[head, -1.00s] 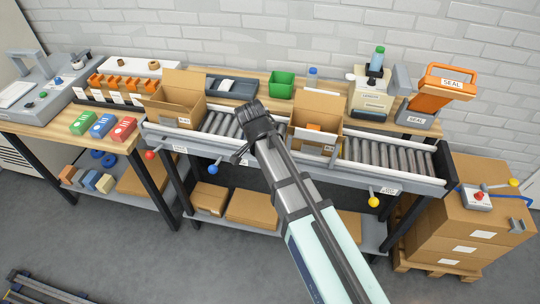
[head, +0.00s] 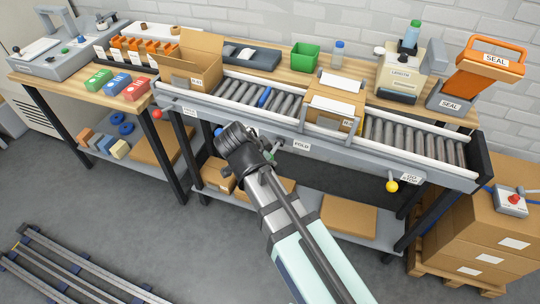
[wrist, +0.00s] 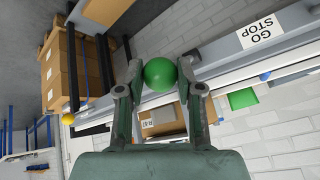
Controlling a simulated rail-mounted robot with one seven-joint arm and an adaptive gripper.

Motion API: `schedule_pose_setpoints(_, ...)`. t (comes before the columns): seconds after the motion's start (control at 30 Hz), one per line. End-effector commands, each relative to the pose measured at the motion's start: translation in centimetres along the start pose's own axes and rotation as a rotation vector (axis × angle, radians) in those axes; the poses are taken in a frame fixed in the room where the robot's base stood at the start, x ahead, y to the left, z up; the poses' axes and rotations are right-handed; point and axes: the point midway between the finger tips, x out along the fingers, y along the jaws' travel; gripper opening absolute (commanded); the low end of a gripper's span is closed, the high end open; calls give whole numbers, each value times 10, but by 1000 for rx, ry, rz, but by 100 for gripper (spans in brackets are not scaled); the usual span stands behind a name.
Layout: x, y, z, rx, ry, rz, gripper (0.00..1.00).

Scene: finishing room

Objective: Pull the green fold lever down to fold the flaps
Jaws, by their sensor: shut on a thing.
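The green ball knob of the fold lever (wrist: 160,73) sits between my fingertips in the wrist view. My gripper (wrist: 159,88) is shut on it, one finger on each side. In the head view my gripper (head: 266,154) is low in front of the conveyor, left of the FOLD label (head: 301,146), and mostly hides the knob. The carton in the fold station (head: 337,103) stands on the rollers with its top flaps lying flat, behind a grey bar frame.
An open carton (head: 190,62) stands upstream on the left. A red knob (head: 157,114) and a yellow knob (head: 392,186) hang along the conveyor's front. Stacked cartons (head: 495,238) stand at the right.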

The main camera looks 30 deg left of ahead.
Motion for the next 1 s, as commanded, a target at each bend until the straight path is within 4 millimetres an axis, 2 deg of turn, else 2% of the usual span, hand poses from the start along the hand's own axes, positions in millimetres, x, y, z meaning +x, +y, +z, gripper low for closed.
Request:
schedule_pose_setpoints(0.1,3,6,7,-2,-11,11,0)
schedule_pose_setpoints(0.53,4,9,10,-5,-12,14,0)
schedule_pose_setpoints(0.57,5,9,10,-5,-12,14,47)
schedule_pose_setpoints(0.6,5,9,10,-5,-12,13,61)
schedule_pose_setpoints(1.0,-1,4,6,-2,-7,6,61)
